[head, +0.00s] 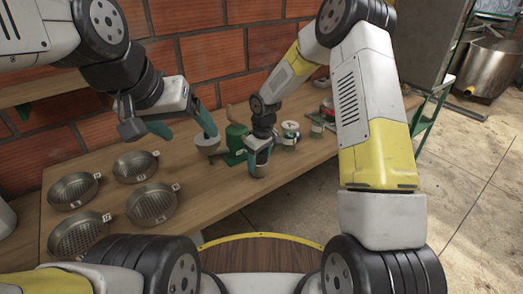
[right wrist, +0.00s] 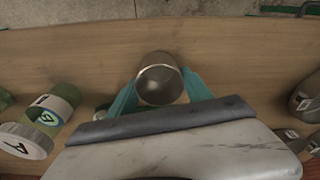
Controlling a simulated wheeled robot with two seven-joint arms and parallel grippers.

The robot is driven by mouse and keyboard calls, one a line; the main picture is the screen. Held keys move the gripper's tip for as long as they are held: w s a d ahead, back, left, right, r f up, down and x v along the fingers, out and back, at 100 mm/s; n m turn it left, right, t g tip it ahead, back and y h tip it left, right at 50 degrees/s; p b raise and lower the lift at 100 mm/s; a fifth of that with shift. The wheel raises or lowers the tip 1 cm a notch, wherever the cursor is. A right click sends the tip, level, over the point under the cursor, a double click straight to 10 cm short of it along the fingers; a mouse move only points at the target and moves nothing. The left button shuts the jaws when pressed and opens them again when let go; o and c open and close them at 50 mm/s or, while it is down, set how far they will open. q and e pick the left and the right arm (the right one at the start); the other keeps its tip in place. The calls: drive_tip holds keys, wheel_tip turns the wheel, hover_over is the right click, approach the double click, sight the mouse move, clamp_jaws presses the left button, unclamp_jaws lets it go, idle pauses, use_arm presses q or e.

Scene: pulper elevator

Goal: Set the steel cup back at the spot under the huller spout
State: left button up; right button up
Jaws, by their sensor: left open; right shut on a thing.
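The steel cup (head: 258,169) is between the teal fingers of my right gripper (head: 261,150), over the front part of the bench. In the right wrist view the cup (right wrist: 160,82) shows its open round mouth, with a finger of the shut gripper (right wrist: 160,92) on each side. I cannot tell whether its base touches the wood. The green huller (head: 236,139) stands just behind and left of the cup, partly hidden; its spout is not clear. My left gripper (head: 186,130) is open, its fingers spread above the bench beside a pale grey bowl-like part (head: 207,145) left of the huller.
Several round metal sieves (head: 152,203) with tags lie on the left of the wooden bench (head: 215,190). Jars (head: 291,132) stand to the right of the huller. A brick wall (head: 215,55) closes the back. The bench front between sieves and cup is clear.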

drive_tip(key=shift+w+a, duration=0.7)
drive_tip(key=shift+w, duration=0.25)
drive_tip(key=shift+w+a, duration=0.65)
drive_tip(key=shift+w, duration=0.25)
drive_tip(key=o, duration=1.5)
drive_tip(key=shift+s+d+r, duration=0.1)
drive_tip(key=shift+r, duration=1.2)
drive_tip(key=shift+s+d+r, duration=0.15)
drive_tip(key=shift+r, duration=1.1)
drive_tip(key=shift+s+d+r, duration=0.1)
drive_tip(key=shift+r, duration=1.2)
drive_tip(key=shift+r, duration=0.1)
